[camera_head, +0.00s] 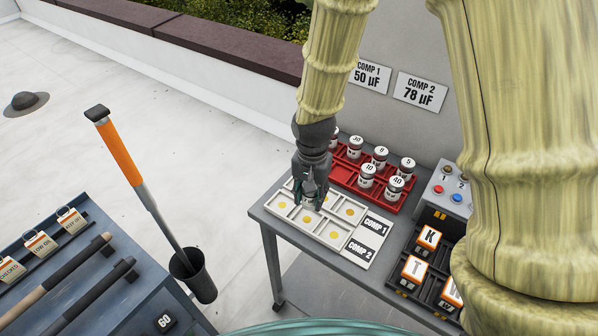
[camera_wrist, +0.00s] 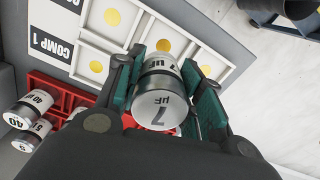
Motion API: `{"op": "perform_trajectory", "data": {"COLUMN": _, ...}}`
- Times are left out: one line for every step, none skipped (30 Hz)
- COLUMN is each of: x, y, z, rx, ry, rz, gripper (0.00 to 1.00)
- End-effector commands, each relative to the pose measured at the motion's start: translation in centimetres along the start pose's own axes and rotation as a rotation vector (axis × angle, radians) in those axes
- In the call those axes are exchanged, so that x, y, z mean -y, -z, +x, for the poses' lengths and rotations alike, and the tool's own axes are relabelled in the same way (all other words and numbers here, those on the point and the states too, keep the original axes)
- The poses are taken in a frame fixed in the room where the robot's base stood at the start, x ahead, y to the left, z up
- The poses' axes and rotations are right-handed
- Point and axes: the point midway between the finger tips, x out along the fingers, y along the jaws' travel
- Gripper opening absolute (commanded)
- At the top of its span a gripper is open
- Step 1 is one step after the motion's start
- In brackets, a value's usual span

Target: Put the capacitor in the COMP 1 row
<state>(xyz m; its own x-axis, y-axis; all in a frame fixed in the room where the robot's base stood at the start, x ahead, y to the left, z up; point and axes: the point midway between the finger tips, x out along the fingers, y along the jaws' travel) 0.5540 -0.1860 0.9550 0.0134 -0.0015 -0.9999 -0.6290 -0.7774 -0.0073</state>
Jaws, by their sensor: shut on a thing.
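My gripper (camera_head: 311,205) is shut on a capacitor (camera_wrist: 160,95), a silver-topped white can marked 7 µF that shows in the wrist view. In the head view the fingers largely hide it. It is over the white tray (camera_head: 347,241), around the middle to far end of the COMP 1 row; I cannot tell whether it touches the tray. The COMP 1 label (camera_head: 377,227) lies on the side toward the red rack, the COMP 2 label (camera_head: 362,249) on the near side. The visible cells show bare yellow dots; cells under the gripper are hidden.
A red rack (camera_head: 342,171) behind the tray holds several capacitors. Wall signs read COMP 1 50 µF (camera_head: 370,76) and COMP 2 78 µF (camera_head: 420,92). A grey button box (camera_head: 446,191) and a black lettered-block rack (camera_head: 434,292) stand at the right. A blue tool bench (camera_head: 95,265) is at left.

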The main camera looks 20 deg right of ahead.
Motion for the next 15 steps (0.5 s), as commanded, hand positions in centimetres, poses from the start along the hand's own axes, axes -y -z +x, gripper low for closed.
{"op": "perform_trajectory", "data": {"x": 1.0, "y": 1.3, "z": 0.0, "rx": 0.003, "ry": -0.001, "rz": 0.000, "gripper": 0.11}}
{"op": "perform_trajectory", "data": {"x": 1.5, "y": 2.0, "z": 0.1, "rx": 0.005, "ry": -0.002, "rz": 0.001, "gripper": 0.11}}
{"op": "perform_trajectory", "data": {"x": 2.1, "y": 2.9, "z": 0.4, "rx": 0.006, "ry": -0.003, "rz": 0.001, "gripper": 0.11}}
{"op": "perform_trajectory", "data": {"x": 2.6, "y": 3.5, "z": 0.5, "rx": 0.008, "ry": -0.004, "rz": 0.001, "gripper": 0.11}}
{"op": "perform_trajectory", "data": {"x": 3.0, "y": 4.1, "z": 0.7, "rx": 0.010, "ry": -0.006, "rz": 0.000, "gripper": 0.11}}
{"op": "perform_trajectory", "data": {"x": 3.6, "y": 4.8, "z": 0.8, "rx": 0.010, "ry": -0.006, "rz": -0.001, "gripper": 0.11}}
{"op": "perform_trajectory", "data": {"x": 3.9, "y": 5.4, "z": 0.9, "rx": 0.010, "ry": -0.006, "rz": -0.001, "gripper": 0.11}}
{"op": "perform_trajectory", "data": {"x": 4.3, "y": 5.8, "z": 1.0, "rx": 0.011, "ry": -0.007, "rz": -0.001, "gripper": 0.11}}
{"op": "perform_trajectory", "data": {"x": 4.8, "y": 6.5, "z": 1.1, "rx": 0.011, "ry": -0.007, "rz": -0.002, "gripper": 0.11}}
{"op": "perform_trajectory", "data": {"x": 5.0, "y": 6.9, "z": 1.2, "rx": 0.011, "ry": -0.007, "rz": -0.002, "gripper": 0.11}}
{"op": "perform_trajectory", "data": {"x": 5.2, "y": 7.3, "z": 1.2, "rx": 0.010, "ry": -0.007, "rz": -0.003, "gripper": 0.11}}
{"op": "perform_trajectory", "data": {"x": 5.5, "y": 7.7, "z": 1.1, "rx": 0.009, "ry": -0.006, "rz": -0.003, "gripper": 0.11}}
{"op": "perform_trajectory", "data": {"x": 5.7, "y": 8.0, "z": 1.1, "rx": 0.008, "ry": -0.005, "rz": -0.003, "gripper": 0.11}}
{"op": "perform_trajectory", "data": {"x": 5.9, "y": 8.2, "z": 1.2, "rx": 0.008, "ry": -0.005, "rz": -0.002, "gripper": 0.11}}
{"op": "perform_trajectory", "data": {"x": 6.0, "y": 8.5, "z": 1.2, "rx": 0.008, "ry": -0.005, "rz": -0.002, "gripper": 0.11}}
